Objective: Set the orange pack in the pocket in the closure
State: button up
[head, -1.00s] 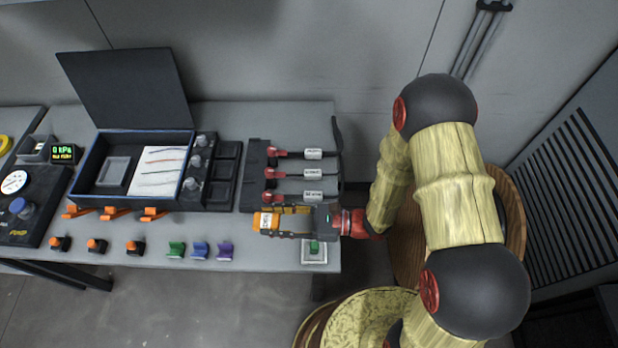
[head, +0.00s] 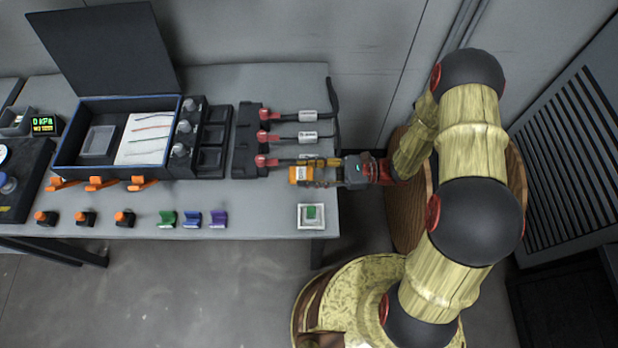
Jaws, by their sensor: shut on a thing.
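The orange pack (head: 299,174) has a pale label. My gripper (head: 312,173) is shut on it, over the right end of the table near the lowest red-ended cable. The picture does not clearly show its height over the table. The closure (head: 62,160) is an open black box with a blue rim and a raised dark lid (head: 102,48), at the left. Inside it, a grey rectangular pocket (head: 98,142) on the left looks empty. The pack is well to the right of the closure.
Beside the pocket is a white card with several fibres (head: 143,138). A dark rack with knobs (head: 210,140) and a black block with red-ended cables (head: 247,140) stand between closure and gripper. Orange clips (head: 96,184) jut from the closure's front. Small coloured blocks (head: 192,219) line the front edge.

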aim_at(309, 178)
jog(key=shift+w+d+f+b, duration=0.15)
jog(key=shift+f+b, duration=0.3)
jog(key=shift+f, duration=0.5)
jog(key=shift+w+d+f+b, duration=0.1)
jog(key=shift+f+b, duration=0.35)
jog(key=shift+f, duration=0.45)
jog(key=shift+f, duration=0.15)
jog(key=o, duration=0.7)
jog(key=shift+o, duration=0.2)
